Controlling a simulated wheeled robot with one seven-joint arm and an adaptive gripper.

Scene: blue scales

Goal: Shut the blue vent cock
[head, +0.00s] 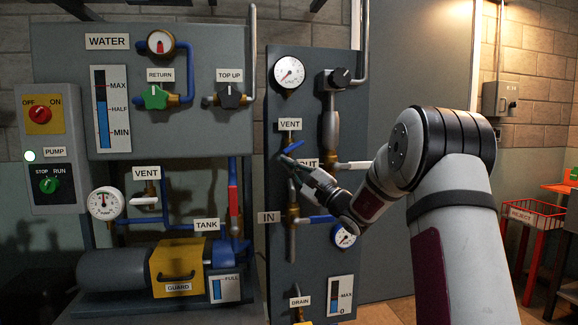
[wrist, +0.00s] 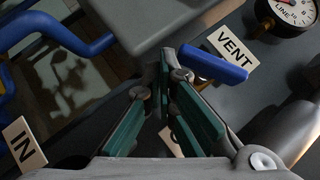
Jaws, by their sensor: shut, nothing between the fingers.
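The blue vent cock's lever (head: 293,146) sits just below the VENT label (head: 290,124) on the right grey panel. In the head view it lies crosswise, tilted up toward its right end. In the wrist view the blue lever (wrist: 215,66) lies beside the VENT label (wrist: 232,46), just right of the fingertips. My gripper (head: 284,160) is shut and empty, its tips just below the lever's left end; it also shows in the wrist view (wrist: 165,62). I cannot tell whether the tips touch the lever. The cock's body is mostly hidden behind my gripper.
Below my gripper, the IN valve (head: 292,215) has a blue lever pointing right. A white-handled valve (head: 353,165) is by the partly hidden OUT label. A gauge (head: 289,72) is above. Another VENT label (head: 146,173), with a white lever, is on the left unit.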

